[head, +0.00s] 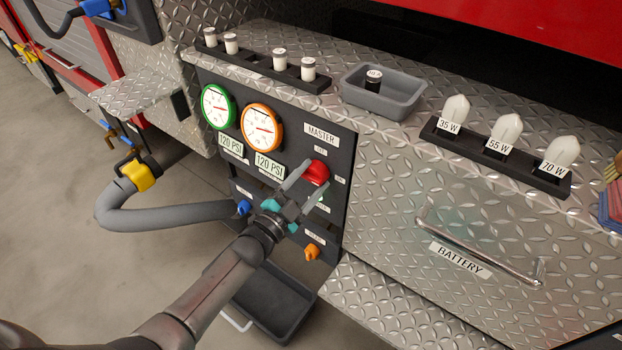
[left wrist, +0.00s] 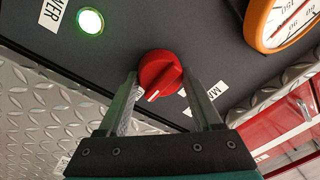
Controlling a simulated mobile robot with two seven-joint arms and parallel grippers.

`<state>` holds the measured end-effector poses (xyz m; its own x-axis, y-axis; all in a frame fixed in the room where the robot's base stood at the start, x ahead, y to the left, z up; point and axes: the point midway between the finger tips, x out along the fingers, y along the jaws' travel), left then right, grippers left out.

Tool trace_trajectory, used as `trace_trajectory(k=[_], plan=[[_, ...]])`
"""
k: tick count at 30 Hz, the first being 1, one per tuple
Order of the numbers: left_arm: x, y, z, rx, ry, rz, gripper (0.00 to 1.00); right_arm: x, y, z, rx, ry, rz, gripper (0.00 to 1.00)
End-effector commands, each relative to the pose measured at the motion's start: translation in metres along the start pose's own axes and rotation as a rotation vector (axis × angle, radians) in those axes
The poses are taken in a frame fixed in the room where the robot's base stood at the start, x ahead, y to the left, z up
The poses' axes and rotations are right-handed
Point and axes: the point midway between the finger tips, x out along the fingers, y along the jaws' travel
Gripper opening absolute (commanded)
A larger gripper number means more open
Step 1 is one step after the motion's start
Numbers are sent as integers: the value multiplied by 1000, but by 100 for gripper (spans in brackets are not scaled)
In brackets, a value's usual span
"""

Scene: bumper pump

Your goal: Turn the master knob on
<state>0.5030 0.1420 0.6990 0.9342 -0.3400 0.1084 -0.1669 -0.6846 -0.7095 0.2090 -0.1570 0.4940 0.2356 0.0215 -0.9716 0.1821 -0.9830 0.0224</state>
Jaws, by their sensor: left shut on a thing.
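The red master knob (head: 317,173) is on the dark pump panel (head: 345,150), under the MASTER label (head: 321,134). My left gripper (head: 308,182) has its fingers on either side of the knob and is shut on it. In the left wrist view the red knob (left wrist: 160,76) sits between the two fingers (left wrist: 165,90), and its white pointer line shows. A round lamp (left wrist: 90,21) by the POWER label glows green in the left wrist view. My right gripper is in neither view.
Green (head: 218,107) and orange (head: 262,128) gauges are left of the knob. A blue knob (head: 243,208) and an orange knob (head: 312,252) are lower on the panel. A grey tray (head: 384,95) and labelled bulbs (head: 506,131) stand on the ledge above. A dark bin (head: 270,300) is below.

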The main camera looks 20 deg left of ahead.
Motion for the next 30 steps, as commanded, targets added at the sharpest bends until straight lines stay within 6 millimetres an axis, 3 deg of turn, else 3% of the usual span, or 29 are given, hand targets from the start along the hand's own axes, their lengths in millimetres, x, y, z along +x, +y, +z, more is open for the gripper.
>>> trace_trajectory(k=[12,13,21,30], plan=[[0,0,0,13,1,1,11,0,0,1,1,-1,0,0],[0,0,0,13,1,1,69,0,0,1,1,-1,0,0],[0,0,0,10,1,1,96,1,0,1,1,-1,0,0],[-3,0,0,9,0,1,96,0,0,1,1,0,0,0]])
